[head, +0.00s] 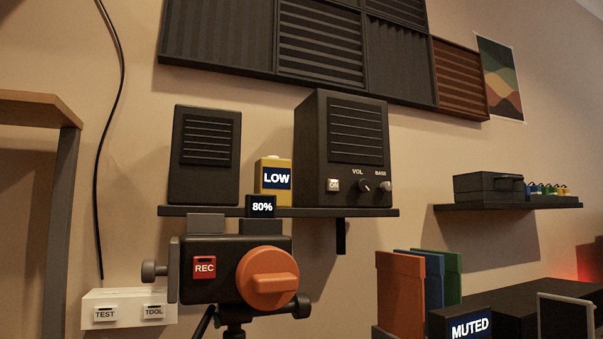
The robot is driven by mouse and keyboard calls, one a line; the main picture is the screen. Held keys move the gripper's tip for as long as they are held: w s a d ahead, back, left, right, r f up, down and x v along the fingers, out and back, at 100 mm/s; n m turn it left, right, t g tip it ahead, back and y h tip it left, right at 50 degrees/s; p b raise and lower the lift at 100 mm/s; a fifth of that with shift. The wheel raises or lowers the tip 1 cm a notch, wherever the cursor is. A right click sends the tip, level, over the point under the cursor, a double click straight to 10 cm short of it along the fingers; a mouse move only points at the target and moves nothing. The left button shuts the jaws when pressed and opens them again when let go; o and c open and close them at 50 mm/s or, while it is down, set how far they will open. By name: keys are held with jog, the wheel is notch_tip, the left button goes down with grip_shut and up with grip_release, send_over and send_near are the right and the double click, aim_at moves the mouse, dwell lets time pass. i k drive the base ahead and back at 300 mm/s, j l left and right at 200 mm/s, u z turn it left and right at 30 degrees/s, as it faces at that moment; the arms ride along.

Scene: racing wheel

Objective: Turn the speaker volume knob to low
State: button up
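The larger black speaker (343,150) stands on the right part of the wall shelf. Its volume knob (364,186) is small, round and dark, under the label "VOL" low on its front face. A light mark shows on the knob, but it is too small to read its exact angle. A paler bass knob (386,186) sits to its right, and a white "ON" switch (333,186) to its left. A yellow box (273,164) left of this speaker has a display reading "LOW". My gripper is not in view, and nothing touches the knob.
A camera (222,272) with an orange lens cap and "80%" display stands in front, below the shelf (190,211). A smaller speaker (204,156) is at left. Colored upright folders (400,293) and a "MUTED" display (470,327) are lower right. Space directly before the knob looks clear.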

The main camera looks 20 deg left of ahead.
aim_at(362, 186)
jog(key=u, duration=0.9)
